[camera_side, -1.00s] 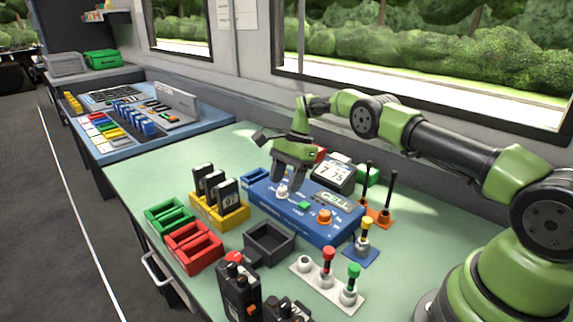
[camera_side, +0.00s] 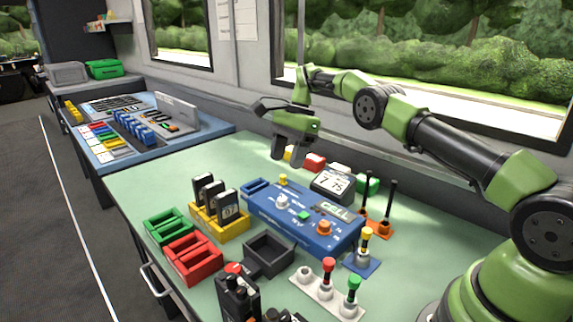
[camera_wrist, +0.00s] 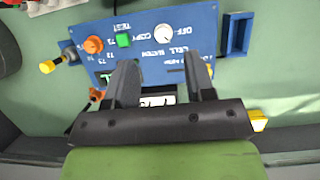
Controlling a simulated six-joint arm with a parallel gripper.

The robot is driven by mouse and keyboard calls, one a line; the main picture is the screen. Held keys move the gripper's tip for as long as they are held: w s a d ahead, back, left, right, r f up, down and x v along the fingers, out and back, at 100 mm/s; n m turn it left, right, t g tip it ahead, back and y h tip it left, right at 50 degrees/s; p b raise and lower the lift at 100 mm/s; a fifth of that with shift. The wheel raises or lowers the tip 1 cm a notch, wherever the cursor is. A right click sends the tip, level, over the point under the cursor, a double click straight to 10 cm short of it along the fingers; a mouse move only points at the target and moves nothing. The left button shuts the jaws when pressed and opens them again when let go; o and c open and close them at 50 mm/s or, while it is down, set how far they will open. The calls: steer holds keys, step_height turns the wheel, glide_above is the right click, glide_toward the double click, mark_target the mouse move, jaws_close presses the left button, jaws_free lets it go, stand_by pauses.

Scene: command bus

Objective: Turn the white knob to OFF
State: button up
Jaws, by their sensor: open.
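The white knob (camera_side: 282,202) stands on the left part of the blue panel box (camera_side: 335,234). In the wrist view the white knob (camera_wrist: 164,34) is near the top, between the printed words OFF and COPY; its exact pointing is too small to tell. My gripper (camera_side: 288,160) is open and empty, well above the box and apart from the knob. In the wrist view my gripper (camera_wrist: 160,64) points its two fingers toward the box, with the knob beyond their tips. A green button (camera_side: 304,215) and an orange knob (camera_side: 324,228) sit right of the white knob.
A display unit (camera_side: 333,184) stands behind the box. A yellow holder (camera_side: 220,220) with black handsets, red trays (camera_side: 193,258), a dark tray (camera_side: 269,252) and a plate with coloured-top plugs (camera_side: 326,298) surround it. Air above the box is clear.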

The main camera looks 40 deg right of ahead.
mark_target(282, 198)
steer(key=f+n+h, duration=0.1)
steer(key=f, duration=0.2)
steer(key=a+f+n+h, duration=0.1)
steer(key=f, duration=0.2)
steer(key=f+n+h, duration=0.1)
steer(key=f+h, duration=0.1)
steer(key=f, duration=0.1)
steer(key=shift+a+f, duration=0.35)
steer(key=shift+f, duration=0.05)
jaws_close()
